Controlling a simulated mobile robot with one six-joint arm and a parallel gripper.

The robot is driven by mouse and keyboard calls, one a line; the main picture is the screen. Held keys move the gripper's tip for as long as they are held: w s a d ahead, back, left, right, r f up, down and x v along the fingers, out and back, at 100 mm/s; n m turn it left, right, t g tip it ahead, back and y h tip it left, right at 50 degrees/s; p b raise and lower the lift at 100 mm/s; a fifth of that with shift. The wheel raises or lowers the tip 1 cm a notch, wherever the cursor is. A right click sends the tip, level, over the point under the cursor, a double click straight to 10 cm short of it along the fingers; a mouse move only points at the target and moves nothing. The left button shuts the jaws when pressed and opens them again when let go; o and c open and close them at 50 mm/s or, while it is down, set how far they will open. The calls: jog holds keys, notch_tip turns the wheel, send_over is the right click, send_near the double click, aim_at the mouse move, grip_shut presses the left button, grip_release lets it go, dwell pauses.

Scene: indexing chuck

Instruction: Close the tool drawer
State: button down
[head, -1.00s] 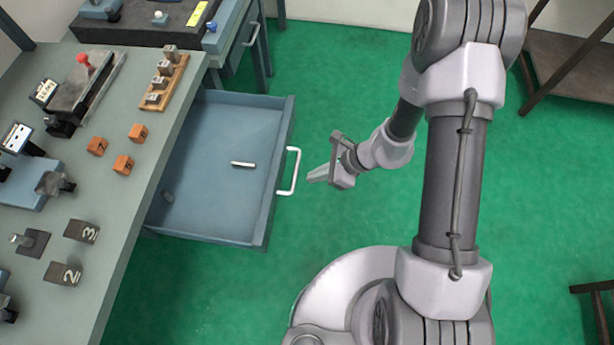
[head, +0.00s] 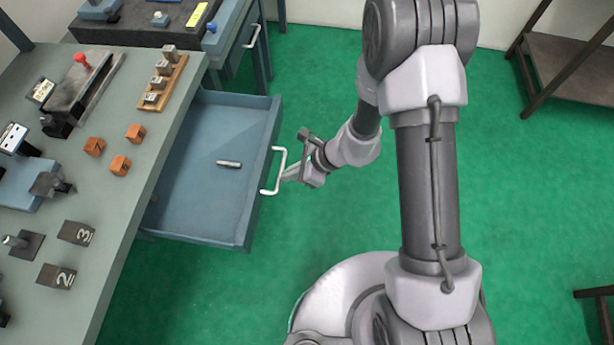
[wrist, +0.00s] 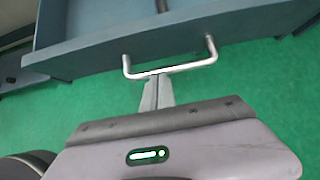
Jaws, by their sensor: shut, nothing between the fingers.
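The tool drawer (head: 207,178) is a blue-grey tray that stands pulled out from under the bench, with its front panel (head: 262,180) facing right. A pale bar handle (head: 280,171) sits on that panel; it also shows in the wrist view (wrist: 190,67). My gripper (head: 289,177) is shut and empty, with its fingertips at the outer side of the handle bar. In the wrist view the shut fingers (wrist: 157,92) reach up to the bar and appear to touch it. A small metal pin (head: 229,164) lies on the drawer floor.
The bench top (head: 120,190) carries orange blocks (head: 120,165), numbered dark blocks (head: 77,233) and a wooden rack of metal pieces (head: 163,80). A second drawer cabinet (head: 240,50) stands behind.

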send_over(206, 171)
jog(key=shift+p, duration=0.45)
